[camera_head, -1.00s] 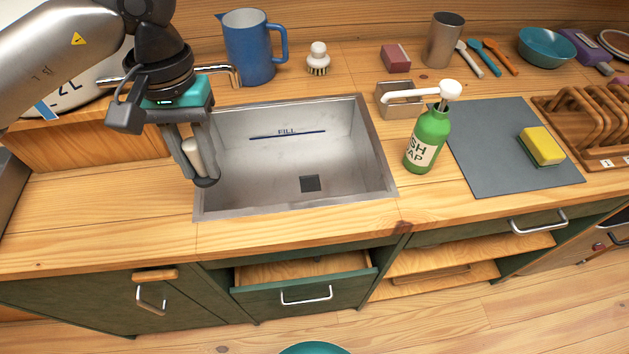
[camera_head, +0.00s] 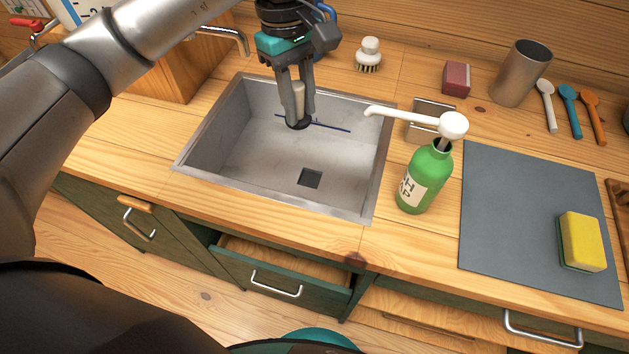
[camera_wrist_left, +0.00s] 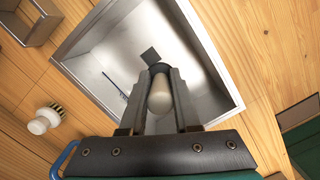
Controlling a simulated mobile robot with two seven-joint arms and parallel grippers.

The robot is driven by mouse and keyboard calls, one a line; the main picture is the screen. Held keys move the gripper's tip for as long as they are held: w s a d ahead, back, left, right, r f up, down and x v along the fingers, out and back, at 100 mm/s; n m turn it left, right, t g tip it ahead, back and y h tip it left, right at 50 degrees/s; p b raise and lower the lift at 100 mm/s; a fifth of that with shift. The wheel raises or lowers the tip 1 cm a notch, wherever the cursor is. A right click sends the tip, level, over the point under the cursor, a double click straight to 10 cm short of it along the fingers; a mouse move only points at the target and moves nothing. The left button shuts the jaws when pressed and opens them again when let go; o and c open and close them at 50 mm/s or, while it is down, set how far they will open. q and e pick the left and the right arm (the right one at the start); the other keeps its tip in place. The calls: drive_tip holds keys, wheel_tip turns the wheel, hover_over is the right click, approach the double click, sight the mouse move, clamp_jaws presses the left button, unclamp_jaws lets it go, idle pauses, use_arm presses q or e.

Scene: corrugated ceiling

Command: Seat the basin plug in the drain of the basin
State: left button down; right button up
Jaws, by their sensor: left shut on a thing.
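The grey metal basin (camera_head: 250,165) is set into the wooden counter. Its drain is a dark square (camera_head: 310,178) in the floor, and it also shows in the left wrist view (camera_wrist_left: 150,56). My left gripper (camera_head: 298,112) is over the back part of the basin, pointing down. It is shut on the basin plug (camera_head: 299,92), which has a pale rounded handle and a dark round base (camera_head: 297,124). The plug also shows between the fingers in the left wrist view (camera_wrist_left: 160,98). It is apart from the drain, above and behind it in the head view. My right gripper is not in view.
A green soap bottle (camera_head: 424,180) with a white pump stands right of the basin. A metal tap (camera_head: 232,36) is behind the basin's left side. A brush (camera_head: 369,54) stands behind it. A grey mat with a yellow sponge (camera_head: 581,241) lies at right.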

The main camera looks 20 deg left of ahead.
use_arm(q)
drive_tip(key=w+f+n+b, duration=0.1)
drive_tip(key=f+n, duration=0.2)
drive_tip(key=f, duration=0.2)
drive_tip(key=w+f+n+b, duration=0.1)
drive_tip(key=f+n, duration=0.2)
drive_tip(key=f, duration=0.3)
drive_tip(key=w+f+n+t+b, duration=0.1)
drive_tip(key=f+n, duration=0.2)
drive_tip(key=f, duration=0.3)
drive_tip(key=shift+w+d+f+b, duration=0.2)
drive_tip(key=shift+w+d+b, duration=0.1)
drive_tip(key=shift+w+b, duration=0.1)
wheel_tip(320, 180, down, 4)
drive_tip(key=shift+f+b, duration=0.25)
drive_tip(key=shift+b, duration=0.15)
drive_tip(key=shift+f, duration=0.45)
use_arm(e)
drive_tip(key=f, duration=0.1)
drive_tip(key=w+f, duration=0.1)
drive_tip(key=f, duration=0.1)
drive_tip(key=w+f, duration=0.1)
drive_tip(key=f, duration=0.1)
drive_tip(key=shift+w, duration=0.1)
use_arm(q)
drive_tip(key=c, duration=0.7)
unclamp_jaws()
drive_tip(key=shift+o, duration=0.3)
